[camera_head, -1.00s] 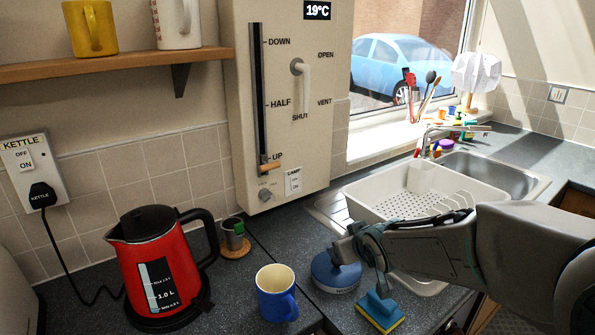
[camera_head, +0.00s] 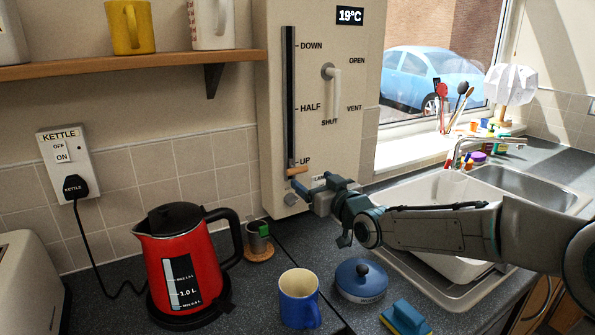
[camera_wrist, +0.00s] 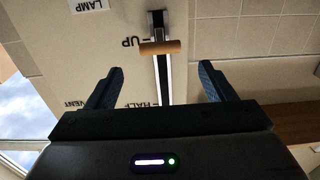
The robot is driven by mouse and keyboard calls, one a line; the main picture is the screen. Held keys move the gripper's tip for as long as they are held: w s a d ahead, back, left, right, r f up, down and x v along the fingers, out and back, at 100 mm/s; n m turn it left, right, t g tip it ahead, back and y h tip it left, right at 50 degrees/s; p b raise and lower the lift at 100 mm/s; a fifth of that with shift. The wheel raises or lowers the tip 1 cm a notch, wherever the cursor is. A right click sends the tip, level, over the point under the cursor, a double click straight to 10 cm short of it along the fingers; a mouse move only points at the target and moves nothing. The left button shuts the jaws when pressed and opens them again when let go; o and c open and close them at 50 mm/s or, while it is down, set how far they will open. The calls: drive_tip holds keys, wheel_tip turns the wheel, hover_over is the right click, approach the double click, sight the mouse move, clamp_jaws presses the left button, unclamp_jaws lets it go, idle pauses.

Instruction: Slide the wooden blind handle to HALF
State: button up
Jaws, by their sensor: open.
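The wooden blind handle (camera_head: 298,171) sits at the UP mark, at the low end of the dark vertical slot (camera_head: 290,90) in the cream wall panel (camera_head: 340,140). HALF is midway along the slot and DOWN is near its top. My gripper (camera_head: 303,185) is just below and right of the handle in the head view. In the wrist view, the handle (camera_wrist: 160,47) lies crosswise ahead of and between the spread fingers of my gripper (camera_wrist: 161,69). The fingers are open and appear apart from it. The slot runs on between them, past the HALF label.
A white lever (camera_head: 333,85) stands out on the panel's right. The red kettle (camera_head: 187,262), blue mug (camera_head: 299,297) and blue lidded pot (camera_head: 361,279) stand on the counter below. A shelf (camera_head: 130,64) is at upper left.

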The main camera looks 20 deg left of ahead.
sight(299, 171)
drive_tip(key=p+x, duration=0.1)
drive_tip(key=x, duration=0.8)
drive_tip(key=c, duration=1.4)
wheel_tip(299, 171, up, 15)
drive_tip(key=p, duration=0.5)
drive_tip(key=shift+f, duration=0.1)
drive_tip(key=o, duration=1.4)
drive_tip(key=shift+d, duration=0.1)
drive_tip(key=shift+s, duration=0.1)
